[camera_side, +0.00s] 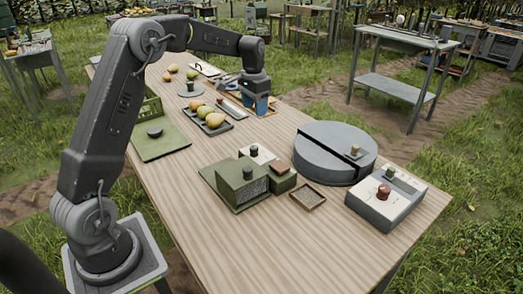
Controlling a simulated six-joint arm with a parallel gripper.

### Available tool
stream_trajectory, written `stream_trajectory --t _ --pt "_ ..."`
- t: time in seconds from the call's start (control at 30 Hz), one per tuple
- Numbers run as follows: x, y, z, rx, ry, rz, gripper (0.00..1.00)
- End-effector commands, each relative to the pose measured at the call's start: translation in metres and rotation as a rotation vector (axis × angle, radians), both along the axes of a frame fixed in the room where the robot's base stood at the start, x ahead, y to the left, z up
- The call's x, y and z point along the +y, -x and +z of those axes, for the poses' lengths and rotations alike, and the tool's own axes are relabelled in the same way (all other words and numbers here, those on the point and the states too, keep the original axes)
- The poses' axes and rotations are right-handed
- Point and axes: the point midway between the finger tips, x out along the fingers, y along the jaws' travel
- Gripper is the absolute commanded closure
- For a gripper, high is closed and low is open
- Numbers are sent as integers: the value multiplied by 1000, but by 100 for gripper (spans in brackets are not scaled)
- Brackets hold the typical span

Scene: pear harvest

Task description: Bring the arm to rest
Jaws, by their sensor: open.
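My arm stands at the near left end of a long wooden table (215,225) and reaches over it. My gripper (258,108) points down above the far right part of the table. It is open. A small blue thing shows right at its fingertips, and I cannot tell whether it is touched.
A dark tray with several pears (213,119) is left of the gripper. A green board (160,146), a green box (240,180), a round grey drum (325,150) and a grey box (375,200) stand on the table. The near table end is bare.

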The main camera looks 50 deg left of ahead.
Motion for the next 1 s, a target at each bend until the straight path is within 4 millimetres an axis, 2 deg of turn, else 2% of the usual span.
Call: stream_trajectory --t 0.03,0.2,0.3,0.43,0.6,0.8,0.9,1.0 --pt "-16 8 18 -25 -10 -6 42" --pt "-71 50 67 -107 -32 -3 42" --pt "-102 81 88 -160 -39 -3 42" --pt "-137 127 106 -228 -41 -1 42" --pt "-175 191 111 -318 -31 3 42" --pt "-202 257 96 -410 -6 5 42" --pt "-209 277 86 -439 6 7 42" --pt "-212 288 79 -456 14 9 42"
